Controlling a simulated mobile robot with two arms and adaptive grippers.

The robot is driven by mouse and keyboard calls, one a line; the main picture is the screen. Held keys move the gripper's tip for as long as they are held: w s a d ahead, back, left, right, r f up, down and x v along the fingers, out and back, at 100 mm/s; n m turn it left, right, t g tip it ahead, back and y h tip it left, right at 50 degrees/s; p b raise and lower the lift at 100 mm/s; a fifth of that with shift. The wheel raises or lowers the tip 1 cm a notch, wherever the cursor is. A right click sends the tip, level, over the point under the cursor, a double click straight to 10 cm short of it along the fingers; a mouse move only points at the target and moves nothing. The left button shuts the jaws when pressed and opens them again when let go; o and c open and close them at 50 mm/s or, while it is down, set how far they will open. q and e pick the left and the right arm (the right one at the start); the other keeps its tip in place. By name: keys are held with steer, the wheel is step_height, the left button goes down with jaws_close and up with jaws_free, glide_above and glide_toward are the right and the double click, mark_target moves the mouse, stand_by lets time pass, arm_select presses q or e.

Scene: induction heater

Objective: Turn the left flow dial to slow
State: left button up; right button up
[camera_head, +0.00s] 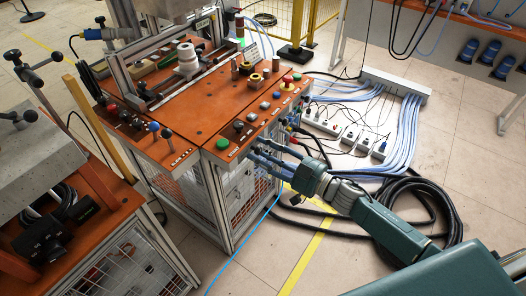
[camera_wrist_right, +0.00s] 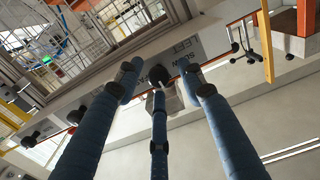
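A dial with a black knob (camera_wrist_right: 159,74) sits on the front panel of the orange-topped machine, beside a printed label (camera_wrist_right: 189,58) in the right wrist view. The label reads upside down and only partly clearly. My right gripper (camera_head: 256,151) is at that front panel in the head view, its blue fingers pointing left. In the right wrist view the fingers of my right gripper (camera_wrist_right: 160,88) are spread, with the black knob between and just beyond their tips. I cannot tell whether they touch it. The gripper hides this dial in the head view. My left gripper is not in view.
The orange machine top (camera_head: 205,118) carries a green button (camera_head: 222,144), a red emergency button (camera_head: 287,80) and several other controls. More black knobs (camera_wrist_right: 75,115) show along the panel. Power strips (camera_head: 345,132) and black cables (camera_head: 425,195) lie on the floor at right.

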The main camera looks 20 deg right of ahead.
jaws_close()
steer(key=shift+n, duration=1.1)
steer(key=n, duration=0.3)
steer(key=shift+n+b, duration=0.3)
steer(key=shift+b, duration=0.05)
steer(key=n+b, duration=0.1)
steer(key=n, duration=0.5)
steer(key=shift+a, duration=0.1)
